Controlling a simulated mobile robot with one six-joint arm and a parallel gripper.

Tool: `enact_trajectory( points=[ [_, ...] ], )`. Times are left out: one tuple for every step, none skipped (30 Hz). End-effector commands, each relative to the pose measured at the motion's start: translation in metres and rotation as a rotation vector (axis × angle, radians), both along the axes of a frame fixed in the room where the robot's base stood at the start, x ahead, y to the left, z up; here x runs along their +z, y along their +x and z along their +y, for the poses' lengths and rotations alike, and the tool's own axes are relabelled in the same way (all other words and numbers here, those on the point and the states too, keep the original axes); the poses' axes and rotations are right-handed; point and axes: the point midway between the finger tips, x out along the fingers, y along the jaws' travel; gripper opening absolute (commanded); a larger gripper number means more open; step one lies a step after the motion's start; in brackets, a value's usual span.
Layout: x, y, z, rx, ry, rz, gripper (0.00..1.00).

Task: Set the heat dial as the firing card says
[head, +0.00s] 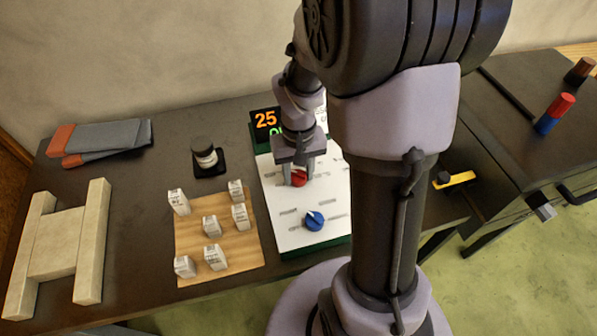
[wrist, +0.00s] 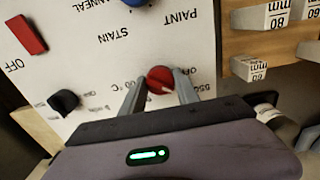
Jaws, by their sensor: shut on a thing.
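The red dial (head: 300,179) is on the white control panel (head: 283,236), under my gripper (head: 296,178). In the wrist view the red dial (wrist: 160,77) sits between the two fingertips of my gripper (wrist: 160,84), which are shut on it. A pale mark shows at its lower right. The blue dial (head: 314,221) is nearer on the panel, by words such as PAINT, STAIN and ANNEAL. The display (head: 265,120) shows an orange 25, partly hidden. I cannot make out a firing card.
A black knob (wrist: 65,102) and a red switch (wrist: 27,36) marked OFF are also on the panel. A wooden board (head: 250,258) with several small labelled blocks stands left of it. A dark jar (head: 204,152) and beige frame (head: 57,245) are farther left.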

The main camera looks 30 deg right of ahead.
Motion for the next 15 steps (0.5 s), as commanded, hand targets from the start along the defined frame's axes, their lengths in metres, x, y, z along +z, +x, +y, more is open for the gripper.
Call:
enact_trajectory(
  points=[
    [0.0002,0.0005,-0.0001,-0.018,-0.001,-0.002,0.00],
    [0.0002,0.0005,-0.0001,-0.031,-0.001,-0.002,0.00],
    [0.0002,0.0005,-0.0001,-0.045,-0.001,-0.002,0.00],
    [0.0002,0.0006,-0.0001,-0.055,-0.001,-0.002,0.00],
    [0.0002,0.0006,-0.0001,-0.063,-0.001,-0.002,0.00],
    [0.0003,0.0006,-0.0001,-0.073,-0.001,-0.002,0.00],
    [0.0003,0.0006,-0.0001,-0.080,-0.001,-0.002,0.00],
    [0.0003,0.0006,-0.0001,-0.086,-0.001,-0.002,0.00],
    [0.0003,0.0006,-0.0001,-0.091,-0.001,-0.002,0.00],
    [0.0004,0.0006,-0.0001,-0.095,-0.001,-0.002,0.00],
    [0.0004,0.0006,-0.0001,-0.097,-0.001,-0.002,0.00],
    [0.0004,0.0006,-0.0001,-0.100,-0.001,-0.002,0.00],
    [0.0004,0.0006,-0.0001,-0.102,-0.001,-0.002,0.00],
    [0.0004,0.0006,-0.0001,-0.103,-0.001,-0.002,0.00],
    [0.0005,0.0006,-0.0001,-0.104,-0.001,-0.002,0.00]
  ],
)
